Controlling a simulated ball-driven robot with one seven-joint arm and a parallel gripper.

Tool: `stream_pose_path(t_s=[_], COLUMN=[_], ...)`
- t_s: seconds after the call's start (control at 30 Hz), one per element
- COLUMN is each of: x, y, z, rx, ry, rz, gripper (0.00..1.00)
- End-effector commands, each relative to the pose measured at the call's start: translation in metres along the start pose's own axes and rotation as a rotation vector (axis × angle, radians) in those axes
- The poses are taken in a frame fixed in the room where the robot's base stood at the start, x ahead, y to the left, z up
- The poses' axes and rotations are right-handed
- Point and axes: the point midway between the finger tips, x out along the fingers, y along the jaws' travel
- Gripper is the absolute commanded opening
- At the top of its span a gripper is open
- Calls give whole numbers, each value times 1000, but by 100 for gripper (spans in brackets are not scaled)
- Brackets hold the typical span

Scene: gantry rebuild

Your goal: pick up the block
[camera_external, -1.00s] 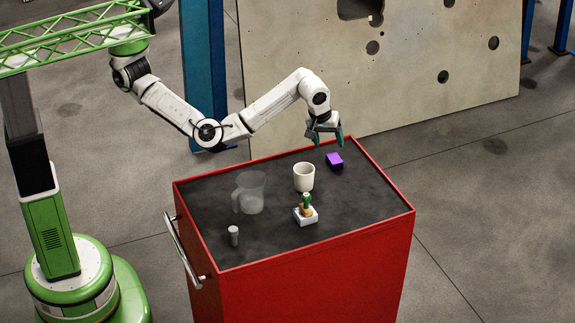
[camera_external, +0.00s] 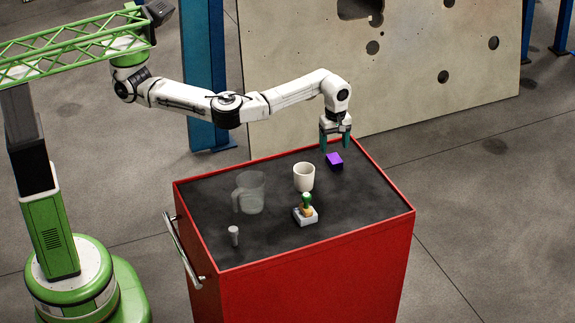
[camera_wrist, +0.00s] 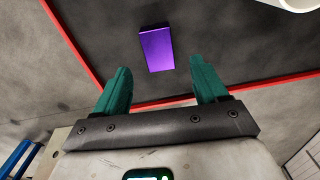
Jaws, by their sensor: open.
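The block is a small purple box (camera_external: 335,160) lying on the black top of the red cabinet, near its far edge. My gripper (camera_external: 335,146) is above the cabinet's far edge, pointing down, just behind and above the block. In the wrist view the block (camera_wrist: 157,49) lies ahead of the two green fingers (camera_wrist: 158,84), roughly centred between them and apart from both. The fingers are spread with nothing between them.
A white cup (camera_external: 303,177) stands left of the block; its rim shows in the wrist view (camera_wrist: 292,4). A clear jug (camera_external: 250,193), a small potted cactus (camera_external: 306,212) and a grey cylinder (camera_external: 234,236) stand farther off. The cabinet's red rim (camera_external: 392,187) borders the top.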

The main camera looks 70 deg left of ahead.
Motion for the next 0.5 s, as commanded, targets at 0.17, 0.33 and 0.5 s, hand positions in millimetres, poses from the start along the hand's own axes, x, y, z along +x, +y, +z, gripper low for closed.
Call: stream_pose_path(t_s=[0.17,0.33,0.5], x=[22,44,49], y=[0,1,1], z=[6,6,6], rx=[3,2,1], ry=[-2,-1,-1], rz=[-2,-1,1], gripper=[72,72,72])
